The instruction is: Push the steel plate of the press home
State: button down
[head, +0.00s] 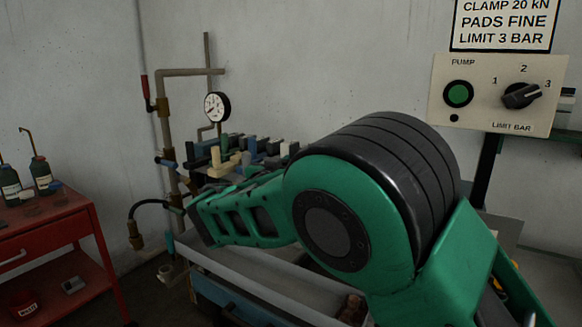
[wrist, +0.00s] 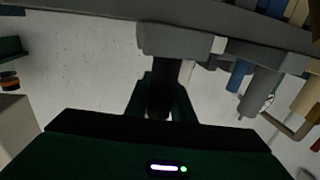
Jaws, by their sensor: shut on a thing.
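The press (head: 195,262) stands beyond my arm, with a row of dark, blue and cream plates (head: 228,160) on it. In the head view my arm hides much of the press, and I cannot make out the steel plate or my fingertips there. In the wrist view my gripper (wrist: 160,95) is shut on a dark part at the grey block (wrist: 180,42), which looks like the steel plate. Where the block and the dark part join is too dark to tell. Blue and cream plates (wrist: 285,15) show at the upper right.
A pressure gauge (head: 216,106) and pipework stand behind the press. A red cart (head: 50,245) with bottles is at the left. A panel (head: 497,92) with a green pump button and a limit knob is at the right, under a sign (head: 504,25).

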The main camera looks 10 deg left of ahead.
jog(key=shift+a, duration=0.35)
jog(key=c, duration=1.5)
grip_release()
jog(key=shift+a, duration=0.1)
jog(key=shift+c, duration=0.2)
jog(key=shift+s, duration=0.15)
jog(key=v, duration=1)
jog(key=shift+s, duration=0.2)
